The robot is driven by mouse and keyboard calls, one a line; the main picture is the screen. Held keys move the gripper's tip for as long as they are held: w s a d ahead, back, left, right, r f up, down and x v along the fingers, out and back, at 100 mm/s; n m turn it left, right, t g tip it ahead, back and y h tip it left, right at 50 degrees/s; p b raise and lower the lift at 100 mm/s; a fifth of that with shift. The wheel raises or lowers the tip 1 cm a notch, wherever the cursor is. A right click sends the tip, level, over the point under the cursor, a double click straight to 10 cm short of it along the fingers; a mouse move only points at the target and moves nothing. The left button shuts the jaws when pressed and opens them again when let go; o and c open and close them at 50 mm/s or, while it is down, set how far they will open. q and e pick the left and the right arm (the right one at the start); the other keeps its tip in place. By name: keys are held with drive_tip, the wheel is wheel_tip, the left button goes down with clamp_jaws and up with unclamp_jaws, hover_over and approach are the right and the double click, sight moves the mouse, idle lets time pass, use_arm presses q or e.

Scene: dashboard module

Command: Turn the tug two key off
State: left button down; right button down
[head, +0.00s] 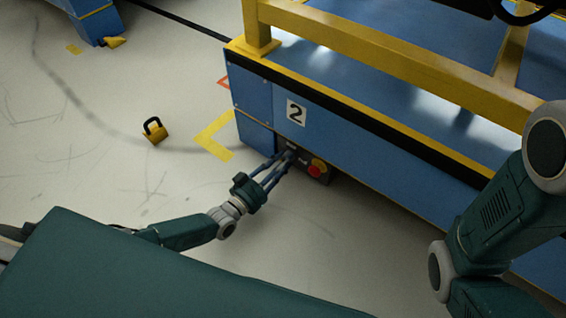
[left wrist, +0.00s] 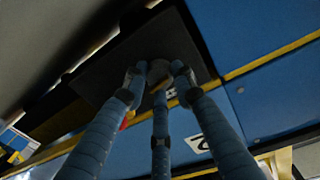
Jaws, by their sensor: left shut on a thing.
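The blue tug (head: 345,125) carries a white label with the number 2 (head: 296,112). Low on its side is a dark control panel (head: 322,180) with a red button (head: 316,169). My left gripper (head: 287,157) reaches the left part of this panel. In the left wrist view my left gripper (left wrist: 159,75) has its fingers closed around a small rounded grey knob or key (left wrist: 160,70) on the dark panel (left wrist: 113,65). The fingers hide most of the key, so its turn position cannot be told. My right gripper is out of view.
A yellow rail (head: 380,65) runs along the tug's top. A yellow padlock (head: 155,131) lies on the open floor at left. Another blue vehicle (head: 93,20) stands at top left. Yellow floor tape (head: 216,137) lies by the tug's corner.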

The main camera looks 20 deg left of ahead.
use_arm(q)
drive_tip(key=n+b, duration=0.1)
drive_tip(key=n, duration=0.3)
drive_tip(key=shift+n, duration=0.4)
drive_tip(key=n+b, duration=0.1)
drive_tip(key=n, duration=0.2)
drive_tip(key=shift+n+t, duration=0.3)
drive_tip(key=shift+n, duration=0.1)
drive_tip(key=n+b, duration=0.1)
drive_tip(key=n, duration=0.4)
drive_tip(key=shift+a+y, duration=0.1)
drive_tip(key=shift+y, duration=0.2)
drive_tip(key=shift+w+a+n+b, duration=0.1)
drive_tip(key=shift+n+b, duration=0.3)
drive_tip(key=shift+n, duration=0.8)
drive_tip(key=shift+a, duration=0.1)
drive_tip(key=c, duration=1.4)
unclamp_jaws()
